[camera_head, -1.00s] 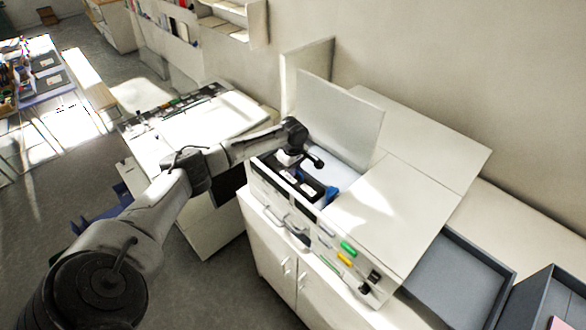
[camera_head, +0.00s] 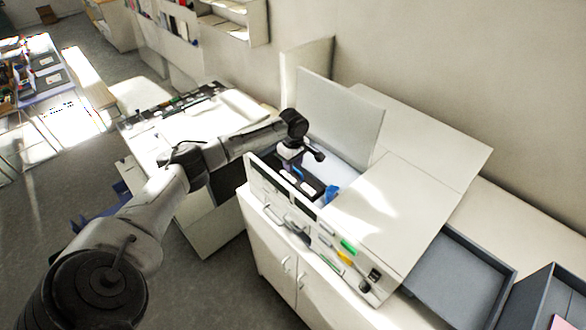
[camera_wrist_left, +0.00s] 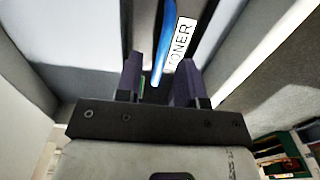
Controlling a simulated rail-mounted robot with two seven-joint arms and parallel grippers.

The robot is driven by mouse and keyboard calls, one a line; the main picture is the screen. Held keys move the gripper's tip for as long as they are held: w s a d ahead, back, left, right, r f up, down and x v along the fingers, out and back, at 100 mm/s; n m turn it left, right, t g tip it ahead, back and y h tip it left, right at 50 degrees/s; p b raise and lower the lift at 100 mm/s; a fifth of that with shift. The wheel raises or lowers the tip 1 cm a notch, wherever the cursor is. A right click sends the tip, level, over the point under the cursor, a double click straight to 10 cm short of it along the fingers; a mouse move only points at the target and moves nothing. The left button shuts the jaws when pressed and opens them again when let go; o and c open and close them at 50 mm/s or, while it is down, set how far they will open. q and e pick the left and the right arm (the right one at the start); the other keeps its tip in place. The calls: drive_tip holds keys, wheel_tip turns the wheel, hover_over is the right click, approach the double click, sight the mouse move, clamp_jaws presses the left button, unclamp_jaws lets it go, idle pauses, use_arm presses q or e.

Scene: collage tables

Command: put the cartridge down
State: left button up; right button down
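The cartridge is a dark, long piece with a blue strip and a white TONER label. It lies inside the opened printer (camera_head: 400,205), where its dark top (camera_head: 313,187) shows in the head view. In the left wrist view the cartridge's label (camera_wrist_left: 181,43) shows just beyond the fingertips. My left gripper (camera_head: 290,160) is above the printer's opening, over the cartridge. In the left wrist view its two purple-dark fingers (camera_wrist_left: 160,68) stand apart, with a gap between them, and look clear of the cartridge. My right gripper is not in view.
The printer's raised lid (camera_head: 340,112) stands behind the opening. A blue part (camera_head: 331,194) sits in the opening's right end. The printer stands on a white cabinet (camera_head: 265,250). Grey trays (camera_head: 455,275) lie to the right. Another white machine (camera_head: 200,120) stands to the left.

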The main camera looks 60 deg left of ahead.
use_arm(q)
wheel_tip(320, 180, up, 10)
drive_tip(key=b, duration=0.1)
drive_tip(key=shift+b, duration=0.35)
drive_tip(key=shift+f, duration=0.1)
idle(0.3)
